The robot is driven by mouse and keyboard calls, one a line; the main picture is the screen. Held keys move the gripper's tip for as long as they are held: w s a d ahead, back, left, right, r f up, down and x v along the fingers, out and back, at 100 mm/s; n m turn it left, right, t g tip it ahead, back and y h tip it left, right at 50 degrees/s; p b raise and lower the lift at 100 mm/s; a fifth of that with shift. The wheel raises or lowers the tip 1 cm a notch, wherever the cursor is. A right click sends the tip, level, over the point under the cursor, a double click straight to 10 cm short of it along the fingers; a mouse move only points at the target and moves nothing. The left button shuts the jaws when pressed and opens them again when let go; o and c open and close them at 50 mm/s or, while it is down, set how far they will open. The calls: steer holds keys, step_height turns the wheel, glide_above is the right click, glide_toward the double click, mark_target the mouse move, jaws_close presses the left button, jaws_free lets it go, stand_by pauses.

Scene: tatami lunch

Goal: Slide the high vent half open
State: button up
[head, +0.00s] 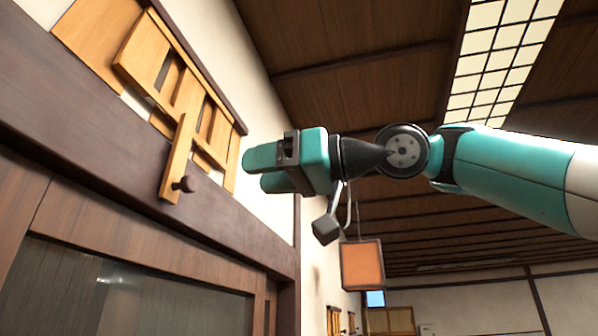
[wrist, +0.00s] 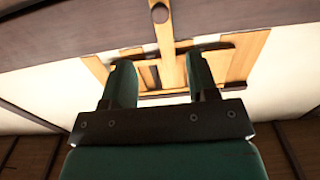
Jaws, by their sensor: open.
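The high vent (head: 132,57) is a light wooden slatted panel in a dark frame, high on the wall at the upper left. Dark gaps show between some slats. An upright wooden bar (head: 175,160) with a dark round knob (head: 184,184) stands out from it at its lower edge. My gripper (head: 257,170) is open and empty, right of the bar with a visible gap. In the wrist view, the bar (wrist: 168,40) appears between my two fingertips (wrist: 161,75), with the knob (wrist: 160,13) above them. Part of the vent is hidden behind my fingers.
A dark wooden beam (head: 100,190) runs below the vent, above a dark-framed panel (head: 130,290). An orange lantern (head: 362,265) hangs below my arm, farther back. The air between my gripper and the bar looks clear.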

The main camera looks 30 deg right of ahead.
steer(key=shift+v, duration=2.35)
steer(key=w+a+f+m+g+h+b, duration=0.1)
steer(key=w+f+b, duration=0.1)
steer(key=f, duration=0.8)
steer(key=w+a+f+m+g+h+b, duration=0.1)
steer(key=w+f+m+g+h+b, duration=0.15)
steer(key=f, duration=0.85)
steer(key=w+a+f+m+b, duration=0.1)
steer(key=w+f+b, duration=0.15)
steer(key=f, duration=0.75)
steer(key=s+f+g+h+b, duration=0.1)
steer(key=s+f+g, duration=0.2)
steer(key=f, duration=0.7)
steer(key=s+f+n+g+h+b, duration=0.1)
steer(key=s+f+g+h+b, duration=0.1)
steer(key=s+f, duration=0.6)
steer(key=s+f+n+g+h+b, duration=0.1)
steer(key=s+f, duration=0.4)
steer(key=f, duration=0.8)
steer(key=g+h, duration=0.1)
steer(key=g, duration=0.1)
steer(key=shift+s+d+f+g, duration=0.3)
steer(key=shift+g, duration=0.05)
